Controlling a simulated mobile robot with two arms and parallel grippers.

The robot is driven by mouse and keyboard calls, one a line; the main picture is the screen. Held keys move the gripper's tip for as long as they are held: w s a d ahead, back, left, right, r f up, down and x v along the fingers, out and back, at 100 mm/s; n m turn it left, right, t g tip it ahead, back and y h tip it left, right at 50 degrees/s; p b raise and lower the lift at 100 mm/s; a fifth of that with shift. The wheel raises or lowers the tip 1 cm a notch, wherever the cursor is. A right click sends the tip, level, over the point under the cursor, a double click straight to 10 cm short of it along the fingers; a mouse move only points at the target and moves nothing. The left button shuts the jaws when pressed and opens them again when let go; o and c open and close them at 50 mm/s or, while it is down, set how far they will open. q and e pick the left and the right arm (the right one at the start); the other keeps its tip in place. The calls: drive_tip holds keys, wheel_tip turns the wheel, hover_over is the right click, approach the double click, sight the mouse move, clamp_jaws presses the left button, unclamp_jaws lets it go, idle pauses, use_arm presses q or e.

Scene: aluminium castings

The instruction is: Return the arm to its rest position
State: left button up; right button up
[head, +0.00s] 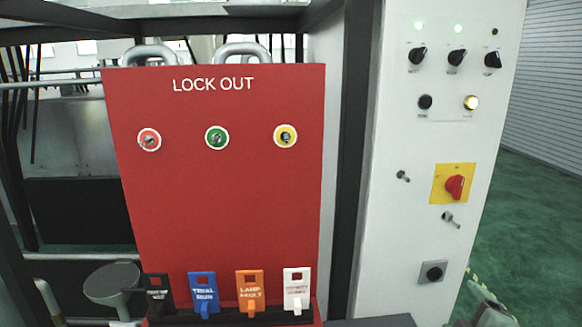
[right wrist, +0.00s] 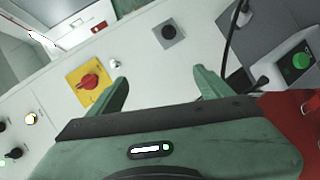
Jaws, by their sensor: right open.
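My right gripper (right wrist: 163,82) shows in the right wrist view with its two green fingers spread wide and nothing between them. It faces the white control cabinet (right wrist: 135,45), whose surface lies behind the fingertips. The left fingertip appears close to the yellow plate with a red rotary switch (right wrist: 89,81) in the picture, but I cannot tell the distance. A square push button (right wrist: 168,32) shows above the gap between the fingers. In the head view the cabinet (head: 400,210) stands at the right. My left gripper is not in view.
A red LOCK OUT board (head: 220,210) with three key switches stands left of the cabinet. Coloured tags, including a blue one (head: 203,290), stand along its foot. A dark post (head: 355,150) separates board and cabinet. Green floor (head: 530,230) lies open at right.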

drive_tip(key=s+a+f+m+g+y, duration=0.2)
drive_tip(key=s+a+f+m+g, duration=0.35)
drive_tip(key=s+f, duration=0.65)
drive_tip(key=s+a+f+m+g+y, duration=0.2)
drive_tip(key=s+a+f+m+g, duration=0.3)
drive_tip(key=s+f, duration=0.75)
wheel_tip(320, 180, down, 28)
drive_tip(key=a+n+b, duration=0.2)
drive_tip(key=b, duration=0.2)
use_arm(q)
wheel_tip(320, 180, down, 7)
drive_tip(key=b, duration=0.3)
drive_tip(key=shift+s+a+f, duration=0.15)
drive_tip(key=shift+s+a, duration=0.05)
drive_tip(key=shift+a, duration=0.05)
use_arm(e)
drive_tip(key=s+d+f+g, duration=0.1)
drive_tip(key=s+d+f, duration=0.1)
drive_tip(key=s+f, duration=0.7)
drive_tip(key=s+d+f+g, duration=0.1)
drive_tip(key=s+f, duration=0.8)
drive_tip(key=f, duration=0.3)
drive_tip(key=shift+d+f, duration=0.35)
drive_tip(key=shift+f, duration=0.05)
